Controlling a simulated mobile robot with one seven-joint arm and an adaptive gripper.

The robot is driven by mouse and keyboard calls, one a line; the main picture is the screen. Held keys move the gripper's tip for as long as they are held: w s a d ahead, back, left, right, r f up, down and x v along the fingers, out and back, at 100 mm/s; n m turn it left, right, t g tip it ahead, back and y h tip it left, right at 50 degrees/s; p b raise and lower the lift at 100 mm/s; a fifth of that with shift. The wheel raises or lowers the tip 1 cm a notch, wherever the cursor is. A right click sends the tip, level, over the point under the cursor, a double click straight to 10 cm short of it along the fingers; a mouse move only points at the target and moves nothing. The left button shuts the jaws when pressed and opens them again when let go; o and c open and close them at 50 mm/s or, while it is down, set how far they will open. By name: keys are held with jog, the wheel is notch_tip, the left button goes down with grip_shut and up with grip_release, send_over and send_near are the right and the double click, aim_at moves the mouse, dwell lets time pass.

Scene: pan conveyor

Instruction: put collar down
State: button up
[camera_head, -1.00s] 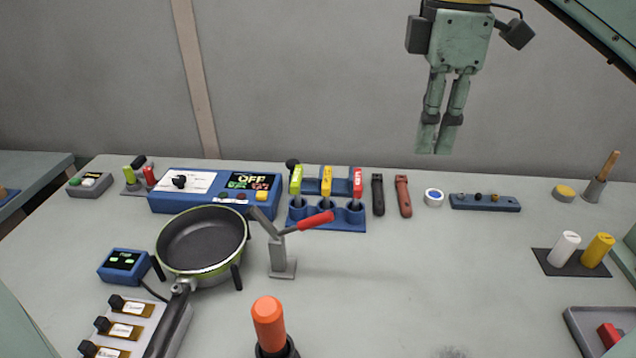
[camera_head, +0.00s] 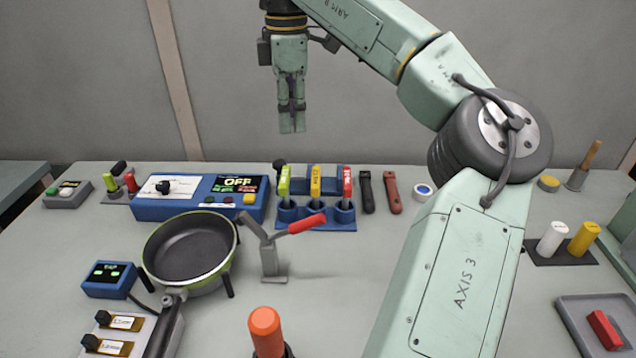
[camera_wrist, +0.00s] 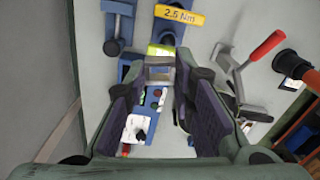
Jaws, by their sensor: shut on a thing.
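My gripper (camera_head: 291,128) hangs high in front of the back wall, above the control box and the left end of the tool rack, pointing down. In the wrist view, its two dark-padded fingers flank a small grey piece (camera_wrist: 158,72) at the fingertips, which I take to be the collar. Its full shape is hidden, and in the head view it is too small to make out. It is held well above the table, touching nothing below.
Below are the blue control box (camera_head: 199,208) and the blue rack (camera_head: 317,222) with three coloured-handle drivers. A pan (camera_head: 190,252), a red-handled lever clamp (camera_head: 270,260) and an orange-topped post (camera_head: 265,325) stand nearer. Table centre is clear; my arm hides part of the right side.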

jog(key=w+d+f+m, duration=0.2)
jog(key=w+d+f, duration=0.4)
jog(key=w+f, duration=0.2)
jog(key=p, duration=0.2)
send_over(326, 184)
notch_tip(326, 184, down, 7)
jog(key=shift+w+r, duration=0.1)
jog(key=shift+r, duration=0.1)
jog(key=shift+f, duration=2.05)
jog(key=shift+f, duration=0.1)
jog(key=shift+f, duration=0.15)
jog(key=o, duration=0.8)
notch_tip(326, 184, up, 13)
jog(key=shift+f+b, duration=0.2)
jog(key=shift+b, duration=0.55)
